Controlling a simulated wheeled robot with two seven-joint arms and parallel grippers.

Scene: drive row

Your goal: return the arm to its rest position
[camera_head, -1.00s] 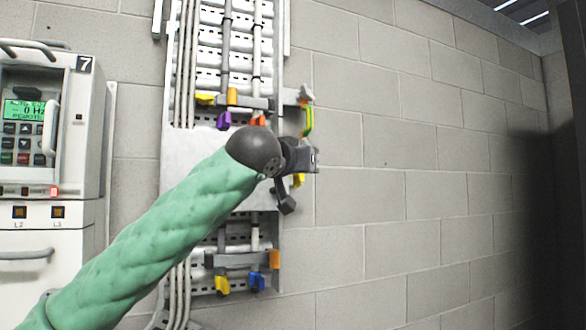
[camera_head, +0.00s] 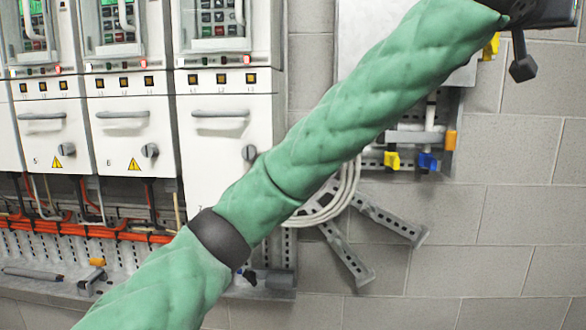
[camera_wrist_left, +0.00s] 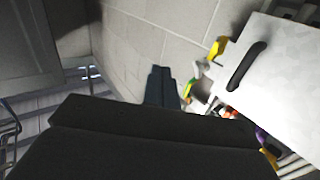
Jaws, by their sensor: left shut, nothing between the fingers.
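My left arm, in a green padded sleeve, comes in from the lower left of the head view and stretches up to the upper right corner. Its dark wrist is cut off by the top edge there, so the fingertips do not show in that view. In the left wrist view my left gripper (camera_wrist_left: 161,84) has its two dark fingers together with nothing between them. The fingers point toward the block wall, beside a pale panel. My right gripper is in neither view.
A cable tray with yellow and blue clamps (camera_head: 427,162) and splayed metal brackets (camera_head: 390,218) are behind my arm. A white cover panel (camera_wrist_left: 262,70) with a black handle is near the fingers.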

